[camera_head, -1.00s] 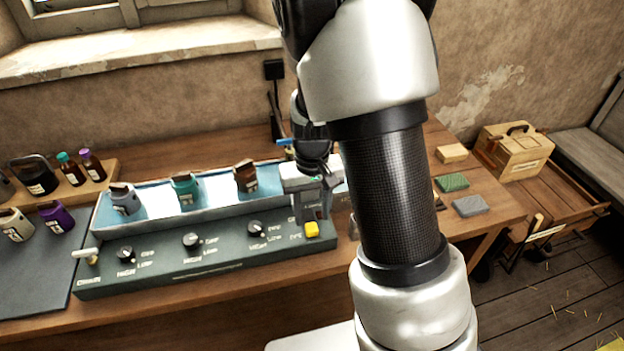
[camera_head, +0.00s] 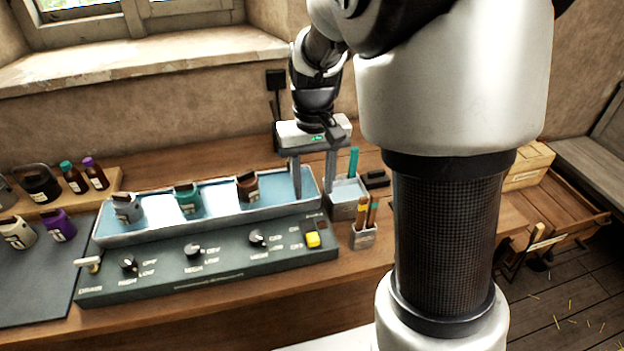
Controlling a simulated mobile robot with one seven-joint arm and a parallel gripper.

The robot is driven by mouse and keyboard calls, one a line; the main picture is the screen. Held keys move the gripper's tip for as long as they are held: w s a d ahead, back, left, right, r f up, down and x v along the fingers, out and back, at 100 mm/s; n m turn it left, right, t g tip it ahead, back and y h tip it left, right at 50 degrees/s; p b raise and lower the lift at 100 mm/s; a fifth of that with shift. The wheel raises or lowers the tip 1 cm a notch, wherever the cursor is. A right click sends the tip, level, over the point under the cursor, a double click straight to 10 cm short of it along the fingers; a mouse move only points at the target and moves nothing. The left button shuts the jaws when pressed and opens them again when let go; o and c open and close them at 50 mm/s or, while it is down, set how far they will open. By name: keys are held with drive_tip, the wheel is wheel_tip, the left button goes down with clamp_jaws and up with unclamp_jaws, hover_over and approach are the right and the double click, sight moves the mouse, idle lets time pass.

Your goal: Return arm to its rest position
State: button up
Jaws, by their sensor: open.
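My arm fills the right middle of the view, its thick white and black links standing in front of the bench.
A long trough (camera_head: 107,237) with several small jars sits behind a control panel (camera_head: 200,270) with knobs and a yellow button (camera_head: 313,240). Tool cups (camera_head: 362,237) stand right of it. A wooden box (camera_head: 528,165) is partly hidden by my arm. A window (camera_head: 130,15) is behind.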

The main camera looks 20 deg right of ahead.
drive_tip(key=s+r+t, duration=0.5)
drive_tip(key=s+r, duration=0.8)
drive_tip(key=s, duration=0.3)
drive_tip(key=shift+s+t, duration=0.25)
drive_tip(key=shift+t, duration=0.05)
drive_tip(key=shift+w+r, duration=0.1)
idle(0.8)
